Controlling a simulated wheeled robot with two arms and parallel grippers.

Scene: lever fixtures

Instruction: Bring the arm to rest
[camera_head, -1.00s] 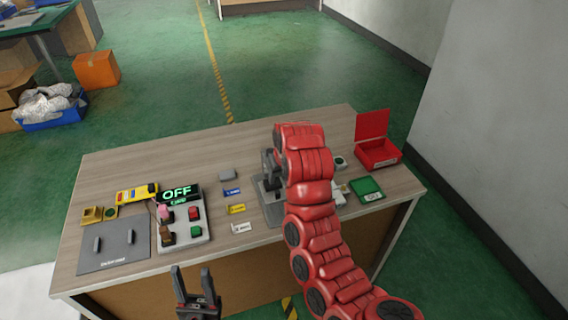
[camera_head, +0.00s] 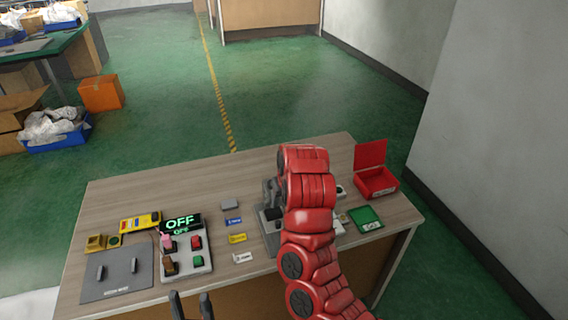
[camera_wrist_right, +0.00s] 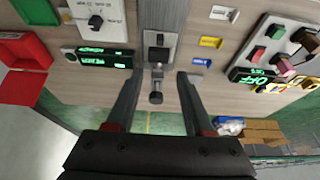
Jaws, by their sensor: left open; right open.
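My right arm (camera_head: 309,190), red and segmented, reaches over the middle of the table and hides much of the lever fixture (camera_head: 270,220). In the right wrist view my right gripper (camera_wrist_right: 157,68) is open. Its two dark fingers stand on either side of the lever (camera_wrist_right: 156,90), apart from each other, with nothing clamped between them. I cannot tell how far the fingers are above the lever. My left gripper (camera_head: 191,304) is open and empty at the bottom edge of the head view, in front of the table's near edge.
The wooden table (camera_head: 130,196) holds a grey plate with two handles (camera_head: 117,273), a button box (camera_head: 186,254) below an OFF display (camera_head: 181,223), small labels, a green panel (camera_head: 365,218) and an open red box (camera_head: 377,182). A wall (camera_head: 500,150) stands at the right.

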